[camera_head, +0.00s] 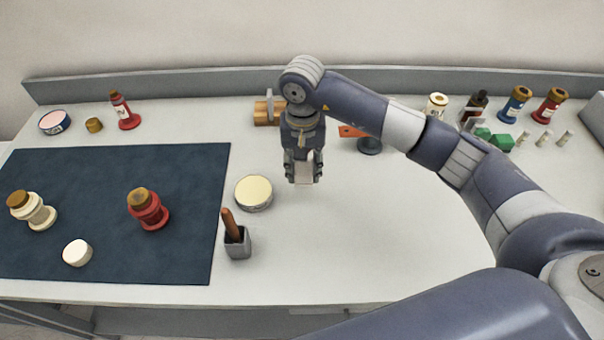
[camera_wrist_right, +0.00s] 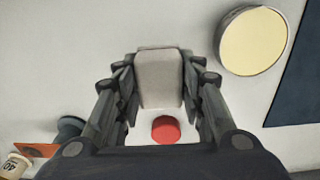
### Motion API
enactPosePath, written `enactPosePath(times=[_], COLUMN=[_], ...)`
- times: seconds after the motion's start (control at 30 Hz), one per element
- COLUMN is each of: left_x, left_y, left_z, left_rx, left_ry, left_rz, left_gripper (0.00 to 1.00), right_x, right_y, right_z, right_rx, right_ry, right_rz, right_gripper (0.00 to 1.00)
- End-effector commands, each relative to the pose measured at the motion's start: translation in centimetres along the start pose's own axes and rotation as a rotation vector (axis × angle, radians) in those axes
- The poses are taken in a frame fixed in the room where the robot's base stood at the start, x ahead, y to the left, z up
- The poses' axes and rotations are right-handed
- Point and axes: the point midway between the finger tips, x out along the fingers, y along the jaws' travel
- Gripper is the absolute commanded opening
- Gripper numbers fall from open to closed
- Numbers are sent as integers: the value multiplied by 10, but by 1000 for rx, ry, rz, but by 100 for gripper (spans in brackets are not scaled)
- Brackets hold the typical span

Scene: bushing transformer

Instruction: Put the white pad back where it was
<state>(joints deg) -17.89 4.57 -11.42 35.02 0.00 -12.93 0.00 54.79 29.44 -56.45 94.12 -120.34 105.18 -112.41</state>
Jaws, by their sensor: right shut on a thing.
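My right gripper (camera_head: 303,174) is shut on a pale white block-like pad (camera_head: 304,168) and holds it over the bare table, right of the dark mat. In the right wrist view the pad (camera_wrist_right: 160,78) sits between both fingers of the gripper (camera_wrist_right: 160,95). A red round piece (camera_wrist_right: 166,129) shows just below the pad there; I cannot tell whether it touches the pad. A small white round disc (camera_head: 77,252) lies on the dark blue mat (camera_head: 110,190). My left gripper is not in view.
A round cream-topped tin (camera_head: 254,193) and a grey cup with a brown handle (camera_head: 237,238) stand left of the gripper. A red bushing (camera_head: 148,209) and a cream bushing (camera_head: 32,210) stand on the mat. Several bottles line the back right. The table's front middle is clear.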

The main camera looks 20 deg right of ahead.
Motion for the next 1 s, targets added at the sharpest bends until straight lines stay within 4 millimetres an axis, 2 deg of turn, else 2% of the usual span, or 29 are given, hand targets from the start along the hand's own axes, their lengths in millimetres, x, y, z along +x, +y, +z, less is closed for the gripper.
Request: enactPosePath(times=[0.07, 0.17, 0.27, 0.4, 0.5, 0.63, 0.8, 0.83, 0.9, 1.0], left_x=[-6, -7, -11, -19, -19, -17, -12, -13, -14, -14], left_y=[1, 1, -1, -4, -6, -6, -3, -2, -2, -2], left_z=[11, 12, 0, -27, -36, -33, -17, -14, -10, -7], left_rx=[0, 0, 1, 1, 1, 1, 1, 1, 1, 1], left_ry=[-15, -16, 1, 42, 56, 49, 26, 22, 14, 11], left_rz=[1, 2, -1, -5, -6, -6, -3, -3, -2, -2], left_gripper=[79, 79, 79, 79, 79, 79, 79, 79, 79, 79], right_x=[8, 14, 25, 44, 50, 50, 54, 53, 53, 53], right_y=[0, 0, 0, -1, -1, -1, -1, -1, -1, -1], right_z=[0, 0, 1, 1, -1, -1, -1, -1, 0, 0], right_rx=[2, 1, 1, 1, 1, 1, 0, 0, 0, 0], right_ry=[-2, 0, -2, -3, 2, 3, 2, 2, 2, 2], right_rz=[-1, 0, 1, 0, -1, -1, 0, -1, -1, 0], right_gripper=[14, 14, 14, 14, 14, 14, 14, 40, 56, 56])
